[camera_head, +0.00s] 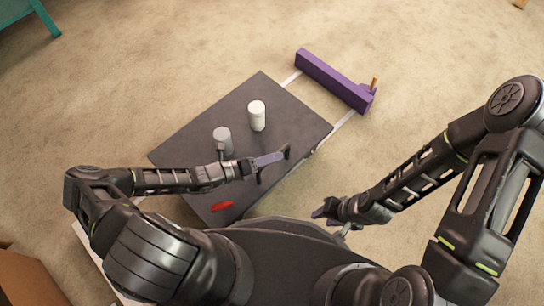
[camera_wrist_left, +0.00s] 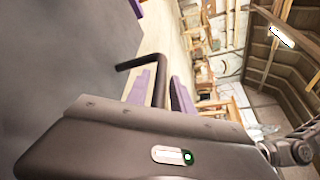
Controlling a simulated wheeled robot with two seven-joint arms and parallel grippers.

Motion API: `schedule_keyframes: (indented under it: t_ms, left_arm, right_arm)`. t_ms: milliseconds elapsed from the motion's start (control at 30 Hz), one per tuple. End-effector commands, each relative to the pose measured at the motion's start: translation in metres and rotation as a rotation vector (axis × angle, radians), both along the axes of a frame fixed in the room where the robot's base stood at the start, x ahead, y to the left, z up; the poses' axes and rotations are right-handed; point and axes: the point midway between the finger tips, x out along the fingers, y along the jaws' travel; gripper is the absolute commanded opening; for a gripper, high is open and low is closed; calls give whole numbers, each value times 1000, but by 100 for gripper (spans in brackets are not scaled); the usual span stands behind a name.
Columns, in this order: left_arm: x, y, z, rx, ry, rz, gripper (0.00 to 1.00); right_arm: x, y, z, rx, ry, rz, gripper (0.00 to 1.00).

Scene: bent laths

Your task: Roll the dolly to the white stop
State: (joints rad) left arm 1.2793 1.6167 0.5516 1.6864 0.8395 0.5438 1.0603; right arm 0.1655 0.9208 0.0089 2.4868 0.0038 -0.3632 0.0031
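The dolly (camera_head: 188,147) is a dark, flat platform on pale rails (camera_head: 345,120); its surface fills the left of the left wrist view (camera_wrist_left: 60,60). A long pale bar at the lower left, apparently the white stop (camera_head: 84,237), lies across the rails' end, partly hidden by my left arm.
A white cylinder (camera_head: 257,116), a grey cylinder (camera_head: 223,137) and a red flat piece (camera_head: 221,206) are on the dolly. A purple bar (camera_head: 333,80) with a wooden peg (camera_head: 374,84) crosses the far rail ends. A brown box (camera_head: 25,280) is at lower left. Carpet around is mostly clear.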

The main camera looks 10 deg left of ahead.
Motion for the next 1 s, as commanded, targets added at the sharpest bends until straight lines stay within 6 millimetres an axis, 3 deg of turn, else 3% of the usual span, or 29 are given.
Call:
schedule_keyframes:
  t_ms: [333, 1000]
  left_arm:
    - [0, 0, 0, 0, 0, 0, 0]
    - [0, 0, 0, 1, 0, 1, 0]
  right_arm:
    - [0, 0, 0, 0, 0, 0, 36]
    - [0, 0, 0, 0, 0, 0, 36]
